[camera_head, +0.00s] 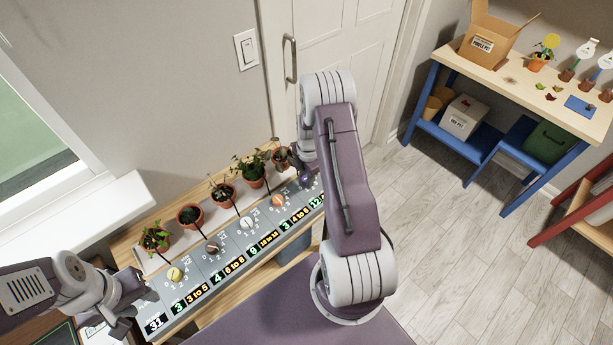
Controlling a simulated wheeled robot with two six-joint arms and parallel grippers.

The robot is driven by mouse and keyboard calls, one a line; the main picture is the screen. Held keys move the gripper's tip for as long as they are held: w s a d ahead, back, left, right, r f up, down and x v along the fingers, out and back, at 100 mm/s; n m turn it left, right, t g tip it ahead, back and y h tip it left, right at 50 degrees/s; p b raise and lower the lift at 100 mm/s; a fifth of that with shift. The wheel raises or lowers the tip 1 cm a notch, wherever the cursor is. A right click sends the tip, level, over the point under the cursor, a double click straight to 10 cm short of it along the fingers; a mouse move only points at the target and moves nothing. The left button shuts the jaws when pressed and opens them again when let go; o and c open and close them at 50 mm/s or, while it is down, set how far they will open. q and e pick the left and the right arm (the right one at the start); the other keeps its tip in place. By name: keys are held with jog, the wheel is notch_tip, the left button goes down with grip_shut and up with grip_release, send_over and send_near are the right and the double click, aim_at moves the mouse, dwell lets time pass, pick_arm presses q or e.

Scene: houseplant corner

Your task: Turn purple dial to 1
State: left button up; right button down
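The purple dial (305,181) is at the right part of a long grey panel (196,268), just under my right gripper. My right gripper (307,174) points down at the dial, with its fingertips at or just above it. My own arm hides part of this spot, so I cannot tell whether the fingers grip the dial. The dial's pointer and most of its numbers are too small or covered to read. My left gripper (142,314) is at the panel's left end, its fingers apart and empty.
A yellow dial (175,274), a brown dial (212,248), a white dial (246,223) and an orange dial (278,201) sit along the panel. Several potted plants (222,191) stand behind it. A door (335,60) is behind; a blue-legged bench (425,95) stands right.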

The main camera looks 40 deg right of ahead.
jog(key=shift+m, duration=0.4)
jog(key=m, duration=0.4)
jog(key=shift+w+m, duration=0.1)
jog(key=shift+m, duration=0.3)
jog(key=m, duration=0.6)
jog(key=shift+w+h, duration=0.1)
jog(key=shift+h, duration=0.2)
jog(key=m, duration=0.6)
jog(key=shift+w+m+g, duration=0.1)
jog(key=shift+m+g, duration=0.3)
jog(key=m, duration=0.5)
jog(key=shift+d+b, duration=0.15)
jog(key=shift+b, duration=0.25)
jog(key=shift+m, duration=0.3)
jog(key=c, duration=1)
grip_release()
